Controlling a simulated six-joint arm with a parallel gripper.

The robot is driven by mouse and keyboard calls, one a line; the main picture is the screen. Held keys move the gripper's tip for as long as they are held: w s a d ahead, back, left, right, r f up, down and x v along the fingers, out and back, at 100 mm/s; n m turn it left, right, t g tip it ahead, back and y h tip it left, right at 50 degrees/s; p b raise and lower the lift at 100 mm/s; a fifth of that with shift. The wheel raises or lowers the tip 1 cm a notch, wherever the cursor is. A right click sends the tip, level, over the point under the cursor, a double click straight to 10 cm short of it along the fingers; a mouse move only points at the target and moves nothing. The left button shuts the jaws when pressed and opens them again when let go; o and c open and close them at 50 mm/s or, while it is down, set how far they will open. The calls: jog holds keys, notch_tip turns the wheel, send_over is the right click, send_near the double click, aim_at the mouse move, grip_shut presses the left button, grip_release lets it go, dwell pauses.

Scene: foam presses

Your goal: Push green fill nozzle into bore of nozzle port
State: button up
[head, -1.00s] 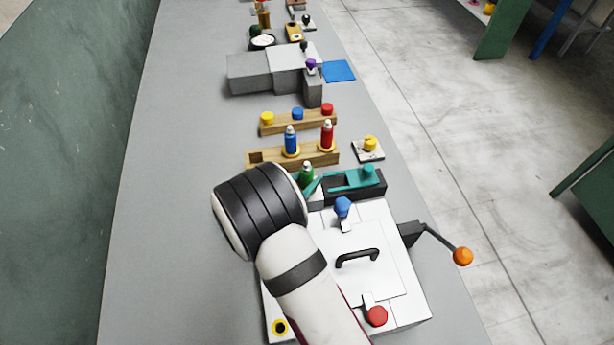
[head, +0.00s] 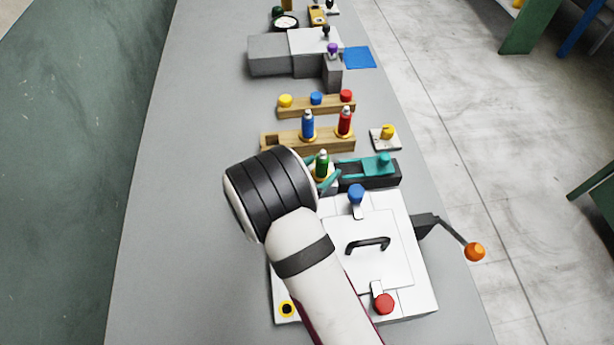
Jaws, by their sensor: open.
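The green fill nozzle (head: 322,166) has a pale tip and stands upright just beyond my wrist, in front of the wooden rack. My gripper (head: 321,173) is mostly hidden behind the wrist. Teal finger-like parts show on both sides of the nozzle, and the jaws are open around it. I cannot tell whether they touch it. The nozzle's lower end is hidden.
The white box (head: 425,297) has a black handle, blue and red knobs and an orange-tipped lever (head: 475,252). A wooden rack (head: 290,143) holds blue and red nozzles. A black and teal slide unit (head: 380,180) sits close right of the gripper. The bench's left side is clear.

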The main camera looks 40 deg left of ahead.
jog(key=a+v, duration=0.1)
jog(key=v, duration=1.3)
jog(key=shift+s+d, duration=0.4)
jog(key=shift+d, duration=0.05)
jog(key=shift+w+r, duration=0.15)
jog(key=w+d+r+m+g+y, duration=0.1)
jog(key=w+r+m+g+y, duration=0.2)
jog(key=w+r+g, duration=0.35)
jog(key=d+r+g+y, duration=0.2)
jog(key=d+r, duration=0.2)
jog(key=d, duration=0.6)
jog(key=s+d+m+g+h, duration=0.1)
jog(key=s+d+g+h, duration=0.1)
jog(key=s+d, duration=0.5)
jog(key=s+d+m+g+h, duration=0.2)
jog(key=s+d, duration=0.6)
jog(key=d, duration=0.5)
jog(key=shift+d+r+g, duration=0.2)
jog(key=shift+r+g, duration=0.1)
jog(key=shift+g, duration=0.25)
